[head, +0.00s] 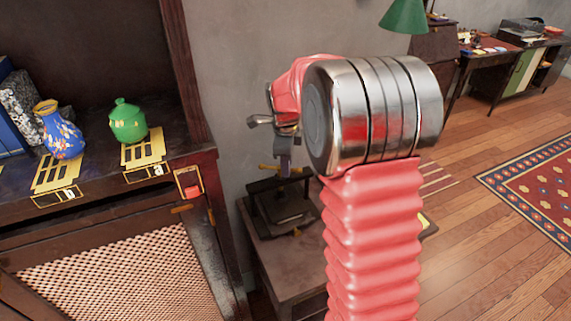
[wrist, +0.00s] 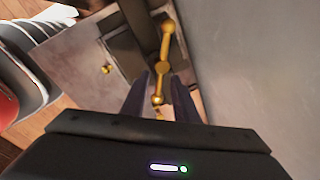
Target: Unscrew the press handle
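The press (head: 283,212) is a dark block-like device on a small brown table against the wall in the head view. Its brass handle (wrist: 163,62) is a bar with a ball at each end, running nearly upright in the wrist view. In the head view a little of the handle (head: 268,168) shows beside my fingers. My gripper (wrist: 160,80) is open, its two dark fingers apart, with the near part of the handle seen between them. I cannot tell whether they touch it. In the head view my gripper (head: 284,168) points down above the press, partly hidden by my arm.
The grey wall (head: 232,70) is close behind the press. Wooden floor lies open at right.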

